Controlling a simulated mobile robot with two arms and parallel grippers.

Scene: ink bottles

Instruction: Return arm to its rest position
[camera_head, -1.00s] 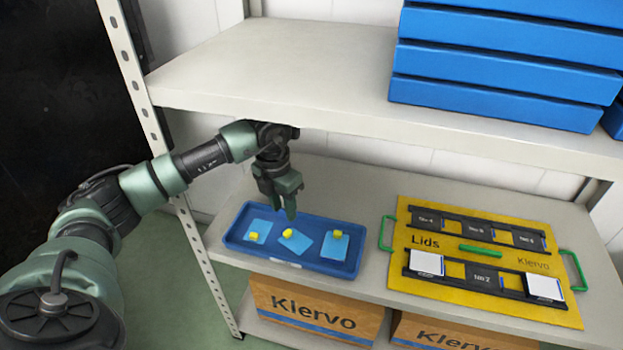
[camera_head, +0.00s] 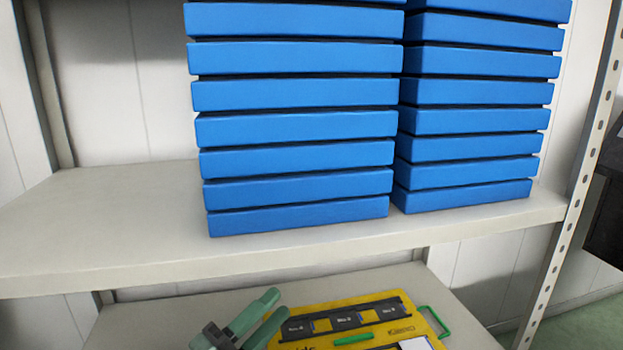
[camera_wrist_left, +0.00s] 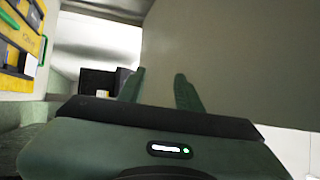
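My left gripper (camera_head: 277,304) shows at the bottom of the head view, left of the yellow board (camera_head: 375,308) and overlapping its left side. Its two green fingers are apart and nothing is between them. In the left wrist view the fingers (camera_wrist_left: 159,77) also stand apart and empty, with a plain grey-brown surface beyond them. The rest of my left arm is out of the head view. My right gripper is in neither view.
The upper shelf (camera_head: 110,245) is above the gripper in the head view and bears two stacks of blue boxes (camera_head: 295,130). The lower shelf (camera_head: 160,325) is bare left of the gripper. A perforated post (camera_head: 575,170) stands at the right. The board also shows in the wrist view (camera_wrist_left: 12,85).

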